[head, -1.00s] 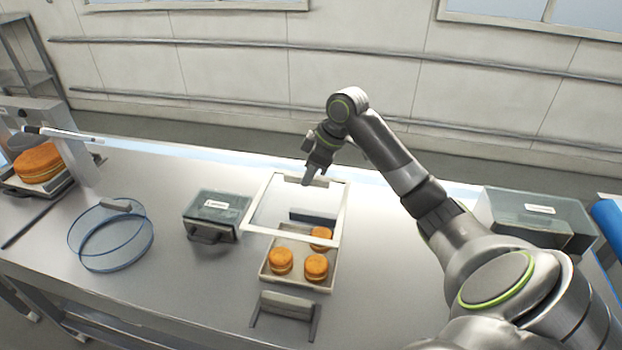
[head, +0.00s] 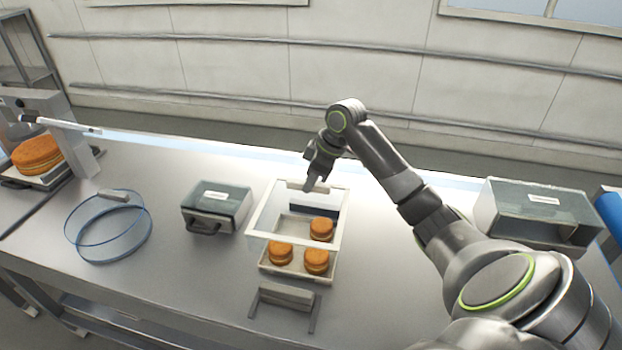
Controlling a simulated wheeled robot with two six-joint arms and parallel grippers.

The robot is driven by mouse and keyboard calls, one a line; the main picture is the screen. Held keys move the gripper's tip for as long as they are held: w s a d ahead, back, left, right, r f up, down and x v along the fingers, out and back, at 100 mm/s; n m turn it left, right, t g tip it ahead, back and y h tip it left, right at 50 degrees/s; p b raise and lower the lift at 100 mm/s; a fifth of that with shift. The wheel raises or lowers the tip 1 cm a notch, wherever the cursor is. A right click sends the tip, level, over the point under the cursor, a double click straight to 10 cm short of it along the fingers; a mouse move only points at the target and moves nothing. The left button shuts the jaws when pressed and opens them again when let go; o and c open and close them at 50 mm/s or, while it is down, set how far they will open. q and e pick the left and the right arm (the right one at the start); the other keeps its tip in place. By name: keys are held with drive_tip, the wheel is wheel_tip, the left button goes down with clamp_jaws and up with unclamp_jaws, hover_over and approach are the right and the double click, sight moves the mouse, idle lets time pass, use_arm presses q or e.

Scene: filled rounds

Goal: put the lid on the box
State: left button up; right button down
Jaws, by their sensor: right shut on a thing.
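The lid (head: 290,240) is a clear panel with a white frame. My right gripper (head: 317,184) is shut on it at its far edge and holds it over the box. The box (head: 296,278) is a shallow pale tray holding three orange filled rounds (head: 316,261). The lid overlaps the back part of the box in the picture, and the box's front strip shows uncovered. I cannot tell whether lid and box touch. My left gripper is not in view.
A lidded grey case (head: 216,203) stands left of the box and a larger one (head: 540,212) to the right. A grey bracket (head: 285,296) is in front. A blue clear ring-shaped container (head: 108,232) and a device with a big round (head: 37,155) are at left.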

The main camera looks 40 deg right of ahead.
wheel_tip(320, 180, down, 3)
drive_tip(key=b, duration=0.3)
drive_tip(key=shift+f, duration=0.2)
drive_tip(key=shift+f+b, duration=0.85)
drive_tip(key=shift+f, duration=1.65)
drive_tip(key=shift+r+p, duration=0.1)
drive_tip(key=shift+p, duration=0.35)
drive_tip(key=shift+f, duration=0.25)
drive_tip(key=c, duration=0.8)
unclamp_jaws()
drive_tip(key=shift+o, duration=0.2)
